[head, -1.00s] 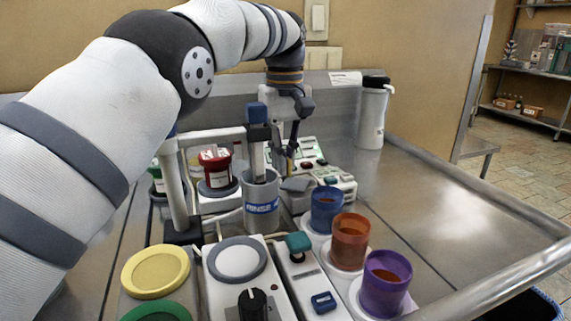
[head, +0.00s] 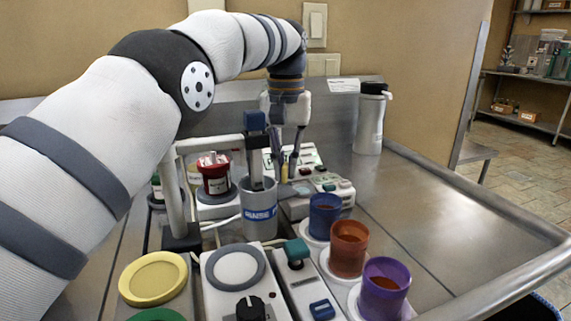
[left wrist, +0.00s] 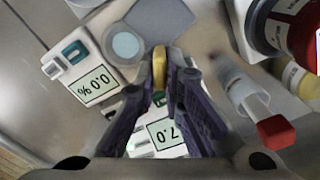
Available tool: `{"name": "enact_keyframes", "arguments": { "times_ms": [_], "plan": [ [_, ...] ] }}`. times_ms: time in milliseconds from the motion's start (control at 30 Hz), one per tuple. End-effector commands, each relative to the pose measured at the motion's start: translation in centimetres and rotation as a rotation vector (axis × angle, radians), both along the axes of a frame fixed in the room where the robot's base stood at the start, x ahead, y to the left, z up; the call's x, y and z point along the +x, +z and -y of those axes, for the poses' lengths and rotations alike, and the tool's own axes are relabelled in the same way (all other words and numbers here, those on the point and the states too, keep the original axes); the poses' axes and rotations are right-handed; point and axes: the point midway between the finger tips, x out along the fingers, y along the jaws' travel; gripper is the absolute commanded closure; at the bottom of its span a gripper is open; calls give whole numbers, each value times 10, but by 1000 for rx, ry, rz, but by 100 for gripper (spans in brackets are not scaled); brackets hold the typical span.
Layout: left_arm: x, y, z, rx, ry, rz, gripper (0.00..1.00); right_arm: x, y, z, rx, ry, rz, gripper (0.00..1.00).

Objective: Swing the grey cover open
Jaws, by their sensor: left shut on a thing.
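A small grey flap, which looks like the grey cover (head: 284,191), lies by the white instruments behind the blue cup in the head view. In the left wrist view a dark grey square plate (left wrist: 176,20) shows beyond my fingertips; it appears to be the same cover. My left gripper (head: 284,172) points down behind the grey RINSE cup. It is shut on a slim yellow piece (left wrist: 159,66), with the fingertips on both sides of it. I cannot tell whether this piece is joined to the cover. My right gripper is not in view.
The RINSE cup (head: 259,212) with a blue-topped probe stands in front of my gripper. Blue (head: 324,218), orange (head: 348,250) and purple (head: 383,290) cups stand in front to the right. The steel table (head: 440,215) is clear at right.

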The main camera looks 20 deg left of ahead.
Motion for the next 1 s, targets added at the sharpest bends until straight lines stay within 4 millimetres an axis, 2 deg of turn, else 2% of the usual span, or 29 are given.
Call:
{"name": "enact_keyframes", "arguments": {
  "times_ms": [467,500,600,800,900,1000],
  "plan": [
    [0,-1,0,0,-14,-2,100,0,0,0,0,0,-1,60],
    [0,-1,0,0,-14,-2,89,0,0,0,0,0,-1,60],
    [0,-1,0,1,-14,-1,71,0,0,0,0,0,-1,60],
    [0,-1,0,1,-14,0,71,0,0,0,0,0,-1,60],
    [2,1,2,0,-21,11,55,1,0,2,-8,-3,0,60],
    [16,10,12,-4,-67,86,55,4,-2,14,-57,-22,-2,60]
  ]
}}
